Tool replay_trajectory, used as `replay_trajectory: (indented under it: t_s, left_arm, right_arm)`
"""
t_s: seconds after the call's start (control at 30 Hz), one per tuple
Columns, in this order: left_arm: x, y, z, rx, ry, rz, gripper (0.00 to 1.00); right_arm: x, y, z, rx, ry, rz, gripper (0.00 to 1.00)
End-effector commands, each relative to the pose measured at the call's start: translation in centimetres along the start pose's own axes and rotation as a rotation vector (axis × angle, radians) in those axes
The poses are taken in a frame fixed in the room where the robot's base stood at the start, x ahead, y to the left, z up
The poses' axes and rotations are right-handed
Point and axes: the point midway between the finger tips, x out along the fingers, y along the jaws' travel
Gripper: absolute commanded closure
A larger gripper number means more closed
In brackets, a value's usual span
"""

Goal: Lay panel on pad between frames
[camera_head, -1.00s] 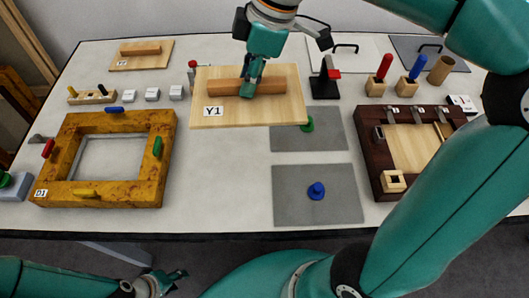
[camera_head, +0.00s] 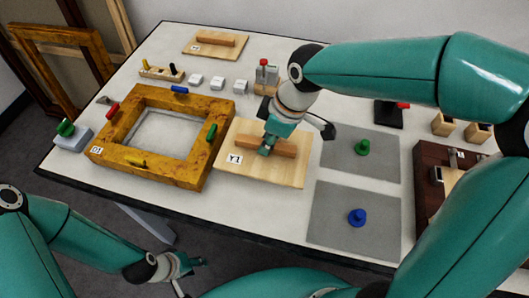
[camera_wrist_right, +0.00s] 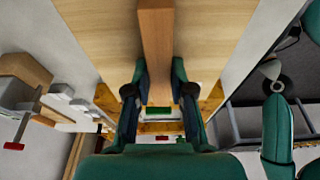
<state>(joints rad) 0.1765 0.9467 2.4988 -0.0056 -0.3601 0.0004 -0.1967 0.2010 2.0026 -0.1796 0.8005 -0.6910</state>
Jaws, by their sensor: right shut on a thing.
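My right gripper (camera_head: 267,150) is shut on the wooden bar (camera_head: 287,146) on top of the pale panel labelled Y1 (camera_head: 283,170). In the right wrist view its fingers (camera_wrist_right: 158,98) sit either side of the bar (camera_wrist_right: 157,40). The panel appears between the gilt frame D1 (camera_head: 195,175) and two grey pads; its height above the table is unclear. The far pad (camera_head: 385,165) bears a green knob (camera_head: 362,147), the near pad (camera_head: 335,235) a blue knob (camera_head: 357,217). The dark brown frame (camera_head: 428,185) is at right, partly hidden by my arm. My left gripper (camera_head: 188,264) is low, off the table's front.
Small white blocks (camera_head: 218,82), a peg rack (camera_head: 160,73) and another handled panel (camera_head: 215,43) lie behind the gilt frame. A red-topped stand (camera_head: 264,72) is behind my right gripper. A green-knobbed block (camera_head: 70,135) sits at the left table edge.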

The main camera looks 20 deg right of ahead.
Motion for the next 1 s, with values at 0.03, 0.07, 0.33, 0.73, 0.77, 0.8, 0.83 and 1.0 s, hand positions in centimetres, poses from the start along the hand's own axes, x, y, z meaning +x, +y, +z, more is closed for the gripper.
replay_trajectory:
  t_s: [0.03,0.07,0.33,0.73,0.77,0.8,0.83,1.0]
  left_arm:
    - [0.0,0.0,0.0,0.0,0.0,0.0,0.6]
    - [0.0,0.0,0.0,0.0,0.0,0.0,0.6]
    - [0.1,-0.1,0.0,0.0,0.0,0.0,0.6]
    - [0.2,-0.1,0.0,0.0,0.0,0.0,0.6]
    - [0.3,-0.1,0.0,0.0,0.0,0.0,0.6]
    - [0.5,-0.2,0.0,0.0,0.0,0.0,0.6]
    - [0.3,-0.1,0.0,0.0,0.0,0.0,0.6]
    - [0.3,-0.1,0.0,0.0,0.0,0.0,0.6]
  right_arm:
    - [0.3,0.0,0.1,0.0,0.0,0.0,1.0]
    - [0.4,0.0,0.1,0.0,0.0,0.001,1.0]
    - [3.5,0.0,1.1,0.0,-0.003,-0.002,1.0]
    - [4.5,0.0,1.4,0.0,0.001,0.001,1.0]
    - [4.7,0.0,1.4,0.0,0.001,0.001,1.0]
    - [4.8,0.0,1.5,0.0,0.001,0.001,1.0]
    - [4.7,0.0,1.4,0.0,0.001,0.0,0.73]
    - [4.7,0.0,1.4,-0.001,0.0,0.0,0.53]
